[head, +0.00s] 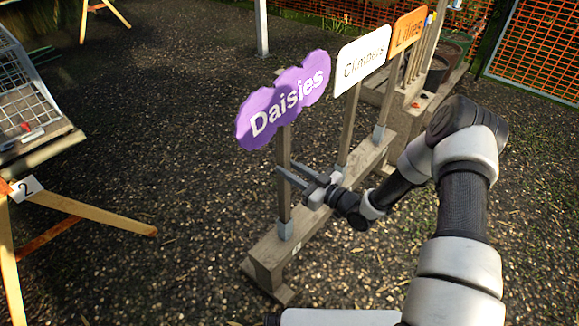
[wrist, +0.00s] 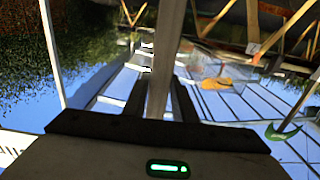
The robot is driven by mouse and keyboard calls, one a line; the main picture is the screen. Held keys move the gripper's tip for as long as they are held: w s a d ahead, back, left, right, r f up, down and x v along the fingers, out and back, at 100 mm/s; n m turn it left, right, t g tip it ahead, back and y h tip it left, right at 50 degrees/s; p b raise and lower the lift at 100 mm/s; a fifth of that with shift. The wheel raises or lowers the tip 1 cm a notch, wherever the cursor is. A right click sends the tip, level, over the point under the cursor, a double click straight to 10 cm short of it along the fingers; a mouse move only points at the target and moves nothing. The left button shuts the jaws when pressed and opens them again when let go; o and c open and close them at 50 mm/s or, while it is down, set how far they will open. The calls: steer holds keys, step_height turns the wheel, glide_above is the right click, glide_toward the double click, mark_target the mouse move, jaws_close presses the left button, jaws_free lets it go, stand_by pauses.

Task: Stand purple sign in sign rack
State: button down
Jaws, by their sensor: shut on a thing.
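The purple sign (head: 284,98), lettered "Daisies", stands upright on a wooden stake at the near end of the sign rack (head: 262,254). The foot of its stake meets a grey socket (head: 286,229) on the rack's beam; how deep it sits I cannot tell. My gripper (head: 295,183) reaches in from the right and is shut on the stake, midway between board and socket. In the wrist view the stake (wrist: 166,60) runs up between the two dark fingers (wrist: 158,98).
A white "Climbers" sign (head: 362,59) and an orange "Lilies" sign (head: 408,31) stand farther along the rack. A wire crate (head: 24,95) on a wooden bench is at left, with trestle legs marked 2 (head: 27,188). Gravel between is clear.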

steer(key=shift+f, duration=0.35)
stand_by(0.3)
steer(key=shift+f, duration=0.55)
steer(key=c, duration=1.4)
jaws_free()
steer(key=shift+o, duration=0.2)
steer(key=shift+f, duration=0.1)
steer(key=shift+s+d, duration=0.1)
steer(key=shift+d, duration=0.05)
